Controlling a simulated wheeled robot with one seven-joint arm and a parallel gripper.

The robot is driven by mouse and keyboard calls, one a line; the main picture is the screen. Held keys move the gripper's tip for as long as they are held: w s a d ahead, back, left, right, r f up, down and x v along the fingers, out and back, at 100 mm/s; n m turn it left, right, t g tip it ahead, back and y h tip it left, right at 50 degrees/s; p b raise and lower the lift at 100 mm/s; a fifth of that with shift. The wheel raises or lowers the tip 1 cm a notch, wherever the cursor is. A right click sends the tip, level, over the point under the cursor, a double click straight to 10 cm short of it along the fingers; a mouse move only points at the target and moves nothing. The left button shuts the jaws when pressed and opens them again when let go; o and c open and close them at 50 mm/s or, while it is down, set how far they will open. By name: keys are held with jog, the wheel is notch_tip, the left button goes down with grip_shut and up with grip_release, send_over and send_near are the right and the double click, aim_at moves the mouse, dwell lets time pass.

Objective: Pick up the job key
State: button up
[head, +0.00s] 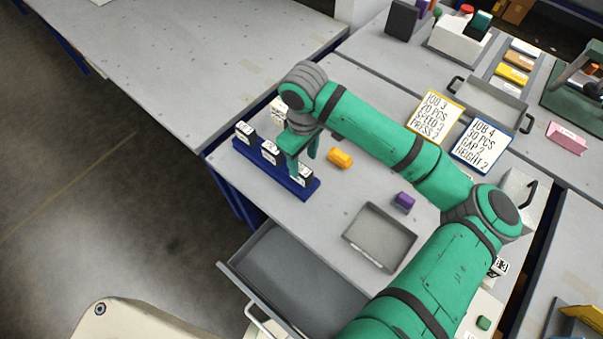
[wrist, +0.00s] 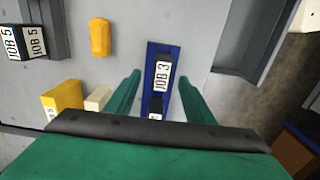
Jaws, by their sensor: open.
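A blue rack (head: 258,176) holds a row of black-and-white job keys on the table's left part. The keys show at its left end (head: 245,131), its middle (head: 269,151) and its right end (head: 305,175). My gripper (head: 303,160) is open above the rack, near its right end, and partly hides it. In the wrist view the blue rack (wrist: 163,48) lies between my open fingers (wrist: 159,82). A key lettered JOB 3 (wrist: 162,74) stands between the fingertips, with a gap on both sides. Another key (wrist: 155,108) shows nearer the palm, its lettering mostly cut off.
An orange piece (head: 340,158) and a purple block (head: 404,202) lie right of the rack. A grey tray (head: 380,238) and an open drawer (head: 290,278) are nearer. Cards for JOB 3 (head: 435,115) and JOB 4 (head: 482,146) lie farther back. JOB 5 blocks (wrist: 22,42) show in the wrist view.

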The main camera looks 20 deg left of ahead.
aim_at(301, 169)
jog(key=shift+s+a+f, duration=0.1)
jog(key=shift+f, duration=1.7)
jog(key=shift+s+a+f, duration=0.1)
jog(key=shift+f, duration=1.65)
jog(key=c, duration=1.1)
